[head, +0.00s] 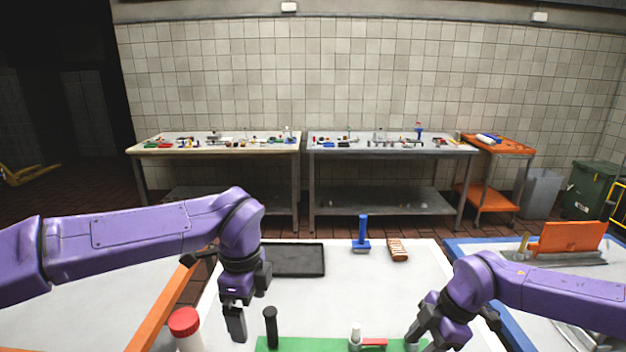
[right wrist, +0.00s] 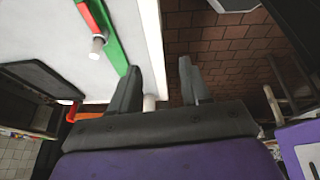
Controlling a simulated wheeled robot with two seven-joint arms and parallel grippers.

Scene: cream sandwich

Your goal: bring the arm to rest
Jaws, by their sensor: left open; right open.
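My left gripper (head: 235,322) hangs pointing down over the white table, just left of an upright black handle (head: 271,325). It is open, its fingers seen nearly edge-on, and I see nothing held in it. My right gripper (head: 420,334) is low at the right side of the table, by the right end of a green board (head: 300,343). In the right wrist view its two fingers (right wrist: 157,82) stand apart with nothing gripped between them. They point over the table's edge, with brick floor (right wrist: 215,50) beyond.
On the white table (head: 335,305) are a black tray (head: 292,260), a blue-handled tool (head: 361,235) and a brown ridged piece (head: 398,250). A red-capped bottle (head: 184,325) stands left of my left gripper. A white and red part (head: 357,338) is on the green board.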

